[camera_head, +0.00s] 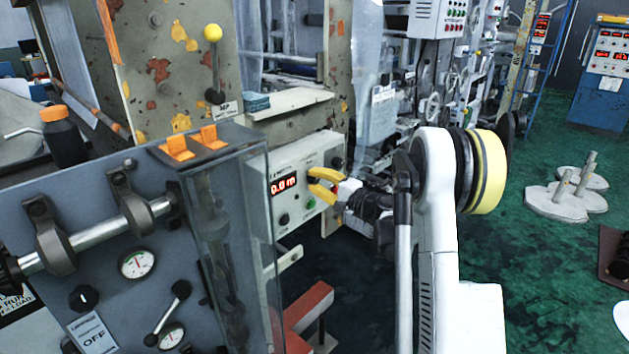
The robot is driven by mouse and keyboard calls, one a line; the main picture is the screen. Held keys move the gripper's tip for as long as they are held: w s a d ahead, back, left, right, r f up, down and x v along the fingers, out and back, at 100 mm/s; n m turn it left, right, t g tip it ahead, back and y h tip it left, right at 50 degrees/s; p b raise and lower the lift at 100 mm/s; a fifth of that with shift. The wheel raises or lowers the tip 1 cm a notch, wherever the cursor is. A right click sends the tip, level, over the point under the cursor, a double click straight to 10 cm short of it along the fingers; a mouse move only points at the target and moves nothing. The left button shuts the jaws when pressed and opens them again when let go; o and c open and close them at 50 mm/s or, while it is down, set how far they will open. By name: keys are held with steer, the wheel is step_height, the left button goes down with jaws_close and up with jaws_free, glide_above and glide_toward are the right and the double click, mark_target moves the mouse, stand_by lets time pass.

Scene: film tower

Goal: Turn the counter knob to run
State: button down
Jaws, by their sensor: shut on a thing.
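The counter box (288,213) is a pale panel with a red digital display (284,183) reading about 0.0 m. It sits just left of the middle of the head view. My gripper (314,184) has yellow fingers and reaches in from the right, at the right half of the counter's face. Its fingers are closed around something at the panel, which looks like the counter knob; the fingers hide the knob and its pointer. A dark round control (284,219) and a small green button (310,204) show below the display.
A grey cabinet with gauges (136,264) and a clear side cover (228,240) stands close on the left. A yellow-ball lever (213,62) rises behind it. A red step-like frame (308,308) lies below the counter.

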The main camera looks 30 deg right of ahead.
steer(key=c, duration=1.1)
jaws_free()
steer(key=v, duration=1.2)
